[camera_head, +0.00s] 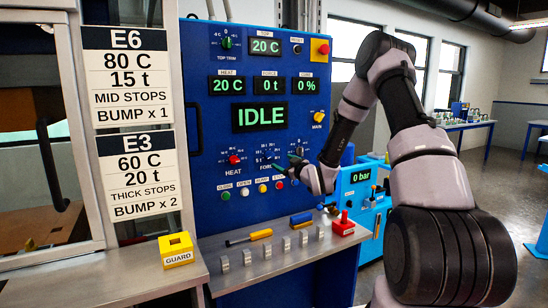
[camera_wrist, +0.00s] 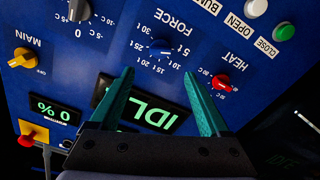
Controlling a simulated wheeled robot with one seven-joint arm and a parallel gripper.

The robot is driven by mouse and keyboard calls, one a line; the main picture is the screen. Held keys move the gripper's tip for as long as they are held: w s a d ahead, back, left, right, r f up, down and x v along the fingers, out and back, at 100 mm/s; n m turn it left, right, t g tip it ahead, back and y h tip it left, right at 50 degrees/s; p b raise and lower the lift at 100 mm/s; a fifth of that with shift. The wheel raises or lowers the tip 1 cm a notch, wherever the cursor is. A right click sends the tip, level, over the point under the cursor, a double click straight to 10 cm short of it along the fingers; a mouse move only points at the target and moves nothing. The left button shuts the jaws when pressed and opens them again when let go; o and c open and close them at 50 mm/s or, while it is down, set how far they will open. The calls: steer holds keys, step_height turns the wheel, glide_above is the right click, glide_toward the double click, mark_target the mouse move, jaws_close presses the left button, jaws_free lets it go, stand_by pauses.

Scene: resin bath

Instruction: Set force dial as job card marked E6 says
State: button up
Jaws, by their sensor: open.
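The job card marked E6 (camera_head: 125,75) hangs at the left in the head view. It reads 80 C, 15 t, MID STOPS, BUMP x 1. The force dial (camera_wrist: 160,45) is a small blue knob with a numbered ring up to 30 t, seen upside down in the wrist view. In the head view, the force dial (camera_head: 268,157) sits in the panel's dial row; its pointer is too small to read. My gripper (camera_wrist: 158,74) is open and empty, its green fingers pointing at the panel, with the dial just beyond and between the fingertips, apart from them.
The red heat dial (camera_wrist: 221,82) is close to one finger. A black knob (camera_wrist: 78,10) and the yellow main switch (camera_wrist: 22,58) lie on the other side. The panel screen (camera_head: 260,118) reads IDLE; the force readout (camera_head: 271,85) shows 0 t. A metal shelf (camera_head: 215,262) with tools juts out below.

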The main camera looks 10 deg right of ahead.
mark_target(271, 156)
steer(key=x, duration=1)
steer(key=shift+w+a, duration=0.1)
steer(key=shift+w, duration=0.15)
jaws_close()
